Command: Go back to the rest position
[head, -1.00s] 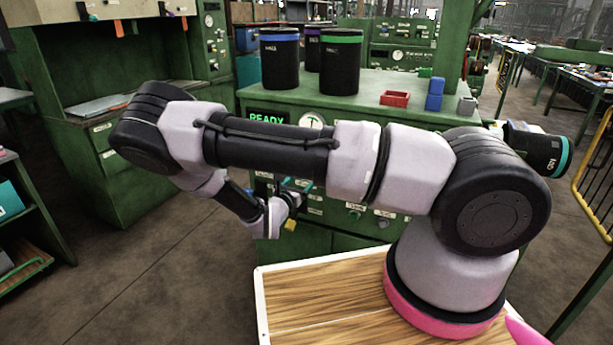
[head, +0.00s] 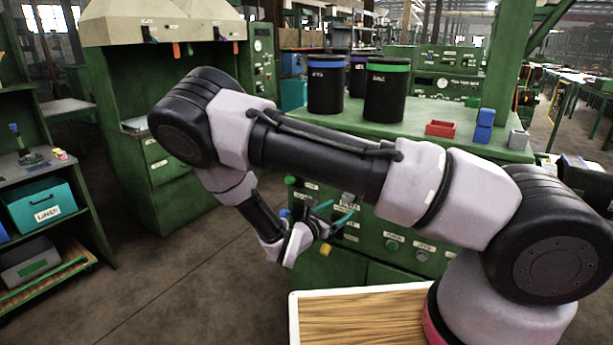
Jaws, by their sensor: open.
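My arm spans the head view from the lower right to the upper left, its outer part bending down to my gripper (head: 333,214). My gripper is open and nothing shows between its fingers. It hangs in front of the green workbench (head: 465,145), below the level of the top. Parts of the bench front behind it are hidden by my arm.
Black bins with blue (head: 326,85), purple (head: 358,77) and green (head: 387,92) rims stand on the bench. A red tray (head: 440,128), blue blocks (head: 484,127) and a grey block (head: 518,139) sit to their right. A shelf with a teal box (head: 41,202) stands at left. Floor between is clear.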

